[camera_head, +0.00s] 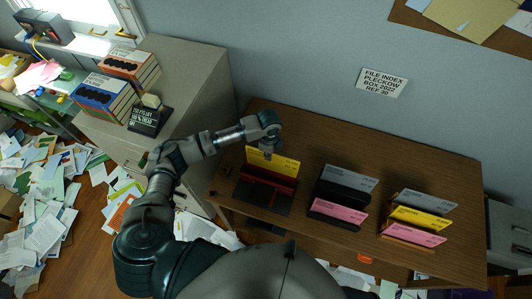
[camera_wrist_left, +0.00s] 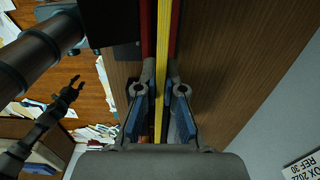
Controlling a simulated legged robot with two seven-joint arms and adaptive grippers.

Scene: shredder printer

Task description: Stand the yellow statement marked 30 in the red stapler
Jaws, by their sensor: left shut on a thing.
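The yellow statement (camera_head: 262,159) stands upright at the red stapler (camera_head: 268,179), its lower edge hidden behind the red front. Its marking is too small to read. My left gripper (camera_head: 267,153) is shut on its top edge from above. In the left wrist view the statement (camera_wrist_left: 160,70) runs edge-on between the fingers of my left gripper (camera_wrist_left: 159,100), with red stapler walls (camera_wrist_left: 148,35) on both sides. I cannot tell whether it rests on the slot floor. My right gripper (camera_wrist_left: 73,95) shows in the left wrist view, open and empty, away from the stapler.
A black holder (camera_head: 322,190) with grey and pink cards stands right of the stapler. A brown holder (camera_head: 408,240) with grey, yellow and pink cards is farther right. A wall sign (camera_head: 383,82) reads REF 30. The desk's back (camera_head: 320,130) is clear.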

